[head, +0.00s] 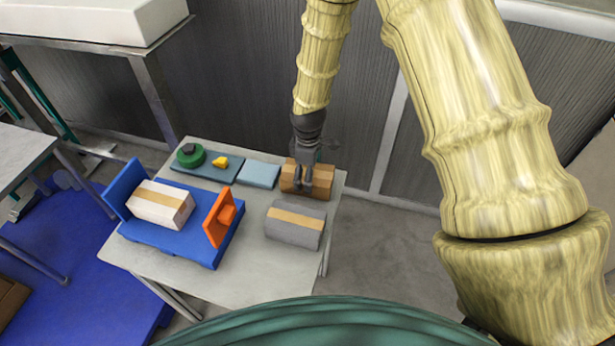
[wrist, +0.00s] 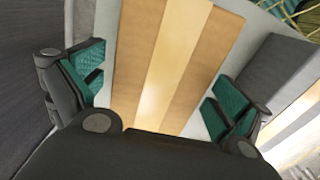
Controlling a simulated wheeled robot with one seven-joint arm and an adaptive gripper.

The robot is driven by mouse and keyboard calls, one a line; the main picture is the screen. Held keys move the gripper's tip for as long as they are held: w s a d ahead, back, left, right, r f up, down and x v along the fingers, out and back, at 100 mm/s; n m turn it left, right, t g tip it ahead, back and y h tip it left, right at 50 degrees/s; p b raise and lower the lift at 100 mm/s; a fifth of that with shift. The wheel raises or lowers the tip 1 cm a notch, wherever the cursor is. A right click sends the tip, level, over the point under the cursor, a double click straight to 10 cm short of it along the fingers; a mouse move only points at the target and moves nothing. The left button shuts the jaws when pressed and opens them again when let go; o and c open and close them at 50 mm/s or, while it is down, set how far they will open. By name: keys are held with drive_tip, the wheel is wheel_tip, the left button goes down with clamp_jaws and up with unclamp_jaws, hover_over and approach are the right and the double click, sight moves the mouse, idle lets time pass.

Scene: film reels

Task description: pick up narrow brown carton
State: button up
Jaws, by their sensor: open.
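The narrow brown carton (head: 318,181) lies at the back right of the table in the head view, with a lighter tape band along it. My gripper (head: 308,184) is over the carton and hides part of it. In the wrist view the carton (wrist: 172,65) fills the middle, its pale band running between my fingers. My gripper (wrist: 160,105) is open there, one finger on each side of the carton. I cannot tell whether the fingers touch it.
A grey carton (head: 295,225) lies just in front of the brown one. The front table (head: 262,267) is bare.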

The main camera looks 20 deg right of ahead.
drive_tip(key=shift+f, duration=0.1)
drive_tip(key=c, duration=1.2)
drive_tip(key=shift+c, duration=0.2)
